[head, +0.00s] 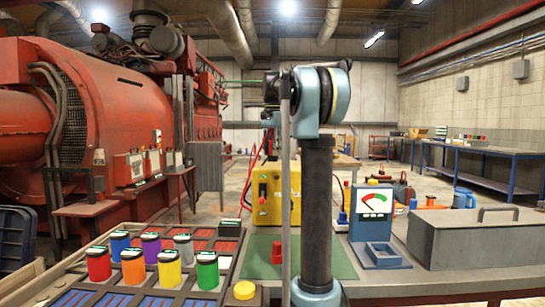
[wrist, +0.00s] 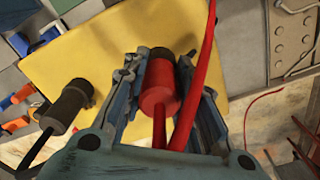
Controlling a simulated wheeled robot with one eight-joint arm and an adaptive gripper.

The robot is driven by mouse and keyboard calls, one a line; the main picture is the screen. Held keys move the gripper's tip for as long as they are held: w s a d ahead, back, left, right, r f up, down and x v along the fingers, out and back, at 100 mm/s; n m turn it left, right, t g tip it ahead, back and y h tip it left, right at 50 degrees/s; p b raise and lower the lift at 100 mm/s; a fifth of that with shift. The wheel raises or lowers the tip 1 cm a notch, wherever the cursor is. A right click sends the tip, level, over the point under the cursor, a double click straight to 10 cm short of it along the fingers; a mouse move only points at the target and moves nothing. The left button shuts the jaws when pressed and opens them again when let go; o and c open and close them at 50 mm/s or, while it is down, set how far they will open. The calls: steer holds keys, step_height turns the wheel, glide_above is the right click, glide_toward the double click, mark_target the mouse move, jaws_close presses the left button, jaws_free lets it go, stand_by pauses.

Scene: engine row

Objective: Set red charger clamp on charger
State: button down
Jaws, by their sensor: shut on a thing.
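In the wrist view my gripper (wrist: 160,72) is shut on the red charger clamp (wrist: 158,92), a red cylinder with a dark end. The clamp lies between the two fingers, with a red cable running beside it. Beyond it is the yellow face of the charger (wrist: 100,58). I cannot tell whether the clamp touches that face. A black clamp (wrist: 67,106) shows left of my gripper. The held clamp is not clear there.
A large red engine (head: 110,110) fills the left.

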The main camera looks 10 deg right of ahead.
steer(key=shift+f, duration=0.95)
steer(key=c, duration=1.3)
jaws_free()
step_height(320, 180, up, 12)
steer(key=shift+r, duration=0.1)
